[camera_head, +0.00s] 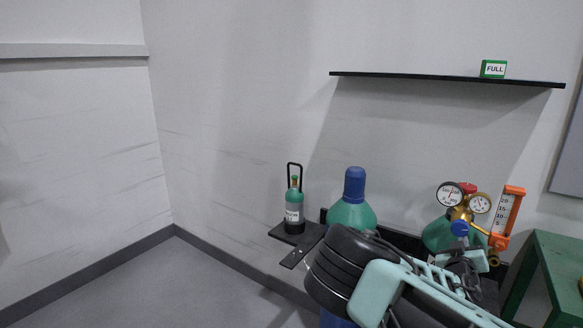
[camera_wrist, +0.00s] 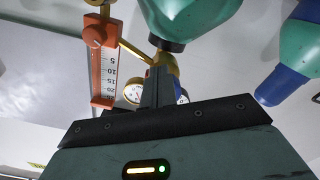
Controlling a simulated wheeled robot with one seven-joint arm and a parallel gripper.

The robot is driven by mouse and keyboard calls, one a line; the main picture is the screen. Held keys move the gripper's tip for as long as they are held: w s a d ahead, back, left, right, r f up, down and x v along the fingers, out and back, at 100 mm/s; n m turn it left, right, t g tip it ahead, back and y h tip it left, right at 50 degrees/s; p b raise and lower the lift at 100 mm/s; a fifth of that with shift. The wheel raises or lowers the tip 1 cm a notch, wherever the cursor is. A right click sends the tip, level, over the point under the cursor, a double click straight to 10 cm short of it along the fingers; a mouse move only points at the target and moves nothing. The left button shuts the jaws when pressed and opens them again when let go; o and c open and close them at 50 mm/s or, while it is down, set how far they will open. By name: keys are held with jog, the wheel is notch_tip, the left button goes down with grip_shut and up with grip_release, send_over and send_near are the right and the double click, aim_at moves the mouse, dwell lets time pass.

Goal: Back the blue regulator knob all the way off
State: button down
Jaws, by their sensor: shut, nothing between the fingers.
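The blue regulator knob (camera_head: 460,228) sits at the front of the brass regulator, below two round gauges (camera_head: 450,194). In the wrist view, only a blue sliver of the knob (camera_wrist: 183,98) shows beside my fingers; the rest is hidden. My gripper (camera_head: 461,252) is just below the knob in the head view, its fingers shut with nothing held. In the wrist view my gripper (camera_wrist: 158,82) points at the regulator. I cannot tell whether the fingertips touch the knob. The knob's turn position is not readable.
An orange flowmeter (camera_head: 506,210) stands right of the gauges, close to my gripper. A green cylinder (camera_head: 437,235) is behind the regulator; a blue-capped cylinder (camera_head: 355,186) and small cylinder (camera_head: 294,199) stand left. A green table (camera_head: 558,258) is at right. A shelf (camera_head: 430,77) holds a FULL sign (camera_head: 494,69).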

jog(key=shift+s+d+r, duration=0.2)
jog(key=shift+d+r, duration=0.15)
jog(key=shift+r, duration=0.25)
dwell(0.4)
jog(key=shift+d, duration=0.1)
jog(key=v, duration=0.6)
jog(key=shift+s+d+f, duration=0.2)
jog(key=shift+s+f, duration=0.1)
jog(key=shift+f, duration=0.05)
